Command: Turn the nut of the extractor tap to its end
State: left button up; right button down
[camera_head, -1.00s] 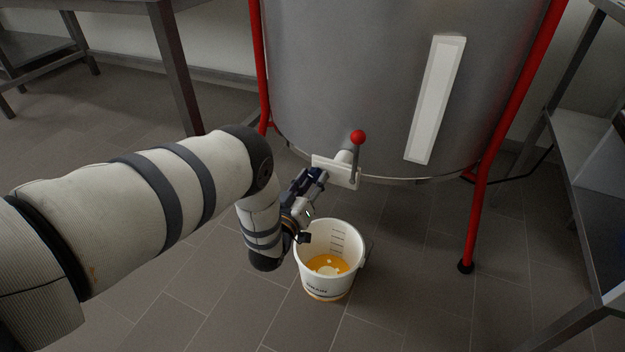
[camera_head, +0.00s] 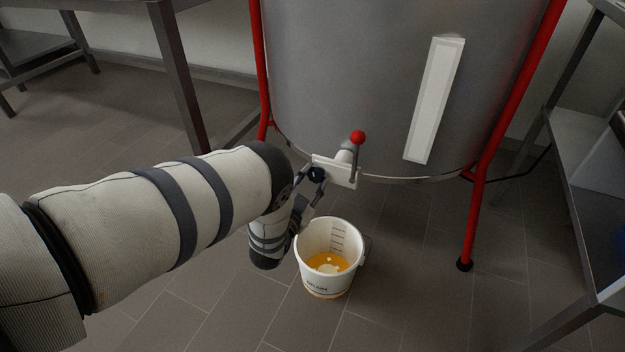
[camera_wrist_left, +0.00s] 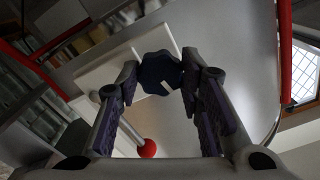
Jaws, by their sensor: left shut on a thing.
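The extractor tap (camera_head: 346,155) sits low on the steel drum, with a white plate (camera_head: 337,168) and a red-balled lever (camera_head: 357,138) standing upright. Its dark blue nut (camera_head: 316,174) shows at the plate's left part. In the left wrist view the nut (camera_wrist_left: 158,70) has a white mark and lies between the fingertips. My left gripper (camera_head: 312,183) is at the nut from below left; in the left wrist view the gripper (camera_wrist_left: 162,76) is shut on it, a finger on each side. My right gripper is not in view.
A white bucket (camera_head: 314,279) with amber liquid stands on the floor below the tap, close under my left wrist. The drum (camera_head: 370,80) has red legs (camera_head: 481,200). A steel bench (camera_head: 590,150) stands at right. Floor at lower right is clear.

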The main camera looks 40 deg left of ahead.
pick_arm(q)
jog(key=shift+m, duration=1.1)
jog(key=shift+f, duration=0.1)
jog(key=o, duration=1.2)
jog(key=shift+c, duration=0.2)
jog(key=shift+s, duration=0.15)
jog(key=v, duration=1.1)
jog(key=shift+s, duration=0.4)
